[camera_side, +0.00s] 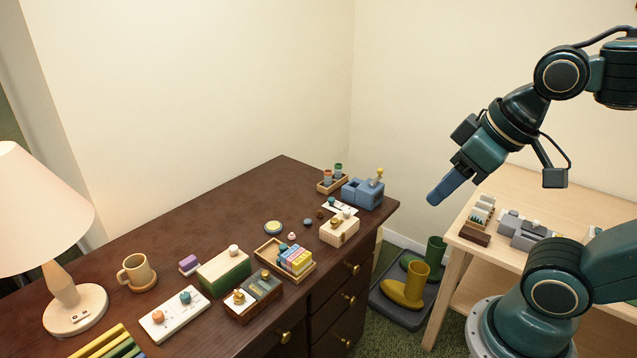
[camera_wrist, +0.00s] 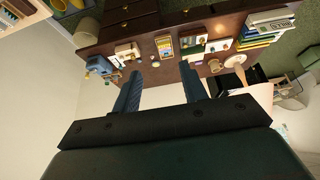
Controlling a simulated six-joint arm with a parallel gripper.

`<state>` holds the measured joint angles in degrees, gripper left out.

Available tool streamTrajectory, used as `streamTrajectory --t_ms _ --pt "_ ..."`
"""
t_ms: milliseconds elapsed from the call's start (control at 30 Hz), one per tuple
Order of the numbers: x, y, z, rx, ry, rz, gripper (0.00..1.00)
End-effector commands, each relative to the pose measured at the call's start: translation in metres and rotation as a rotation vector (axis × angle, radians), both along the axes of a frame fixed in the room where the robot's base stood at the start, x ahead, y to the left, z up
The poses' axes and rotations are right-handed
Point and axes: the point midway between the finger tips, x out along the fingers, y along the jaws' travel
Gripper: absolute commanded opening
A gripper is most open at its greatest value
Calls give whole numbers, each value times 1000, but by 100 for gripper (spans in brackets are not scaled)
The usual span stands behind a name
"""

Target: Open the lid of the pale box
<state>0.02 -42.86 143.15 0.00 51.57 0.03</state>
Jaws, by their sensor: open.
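A small pale wooden box (camera_side: 340,230) with a brass-coloured knob on top stands on the dark dresser, near its right front edge. Its top looks closed. It also shows small in the wrist view (camera_wrist: 127,50), left of centre. My gripper (camera_side: 436,197) hangs in the air to the right of the dresser, above and away from the box. In the wrist view its two blue fingers (camera_wrist: 160,77) are apart, with nothing between them.
A blue device (camera_side: 362,193) stands close behind the pale box. A wooden tray of coloured blocks (camera_side: 262,251) and a green box with a pale top (camera_side: 223,272) are to its left. A lamp (camera_side: 70,295) stands at far left. The dresser's back middle is clear.

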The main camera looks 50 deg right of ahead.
Motion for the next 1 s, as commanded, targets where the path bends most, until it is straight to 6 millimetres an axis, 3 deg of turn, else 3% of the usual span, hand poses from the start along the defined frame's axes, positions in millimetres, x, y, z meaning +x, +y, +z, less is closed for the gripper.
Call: streamTrajectory --t_ms 167,367,667,1000 --pt "8 -2 4 4 12 -17 43" --pt "33 -8 13 15 47 -68 43" --pt "91 -28 23 42 120 -180 43" --pt "160 -60 14 74 200 -311 43"
